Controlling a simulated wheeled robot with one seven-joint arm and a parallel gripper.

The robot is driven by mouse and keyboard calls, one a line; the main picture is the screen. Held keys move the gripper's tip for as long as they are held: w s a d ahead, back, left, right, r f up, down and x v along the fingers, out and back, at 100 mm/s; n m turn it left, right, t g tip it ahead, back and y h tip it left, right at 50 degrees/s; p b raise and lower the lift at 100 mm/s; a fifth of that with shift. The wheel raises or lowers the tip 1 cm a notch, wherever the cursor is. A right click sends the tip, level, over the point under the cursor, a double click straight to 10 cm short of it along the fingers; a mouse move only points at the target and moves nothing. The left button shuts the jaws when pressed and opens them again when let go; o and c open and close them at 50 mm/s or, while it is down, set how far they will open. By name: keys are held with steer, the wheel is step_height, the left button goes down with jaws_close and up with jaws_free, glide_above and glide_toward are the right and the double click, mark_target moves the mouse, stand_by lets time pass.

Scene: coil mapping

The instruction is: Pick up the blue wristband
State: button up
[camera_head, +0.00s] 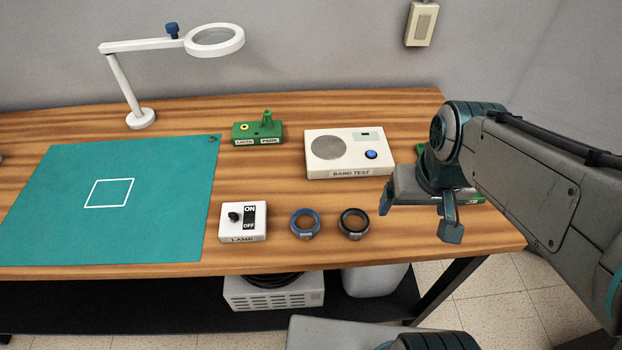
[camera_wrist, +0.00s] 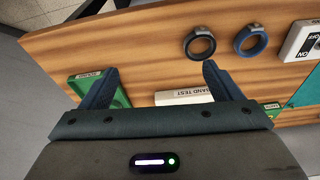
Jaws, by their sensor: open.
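The blue wristband (camera_head: 304,235) lies on the wooden table near its front edge, between the lamp switch box and a black wristband (camera_head: 353,235). It also shows in the wrist view (camera_wrist: 238,42), beside the black wristband (camera_wrist: 187,47), which is nearer the middle there. My gripper (camera_head: 418,216) is open and empty, to the right of both wristbands, over the table's right end.
The lamp switch box (camera_head: 229,232) stands just left of the blue wristband. The band test box (camera_head: 317,168) stands behind the wristbands. A green box (camera_head: 243,140), a teal mat (camera_head: 60,220) and a magnifier lamp (camera_head: 141,119) are farther left. Bare table surrounds the wristbands.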

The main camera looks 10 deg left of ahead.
steer(key=w+a+r+n+g+p, duration=0.25)
steer(key=w+a+n, duration=0.2)
steer(key=a, duration=0.45)
steer(key=n+p, duration=0.3)
steer(key=n, duration=0.3)
glide_above(305, 225)
step_height(305, 225, down, 3)
steer(key=shift+m, duration=0.25)
steer(key=f, duration=0.8)
steer(key=shift+w+d+f+p, duration=0.15)
steer(key=shift+d+f+p, duration=0.05)
steer(key=shift+d+p, duration=0.1)
steer(key=shift+a+f+p, duration=0.15)
steer(key=shift+f+p, duration=0.15)
steer(key=shift+f, duration=1)
steer(key=shift+a+f+p, duration=0.1)
steer(key=shift+f+p, duration=0.15)
steer(key=shift+f, duration=1.05)
steer(key=c, duration=1.1)
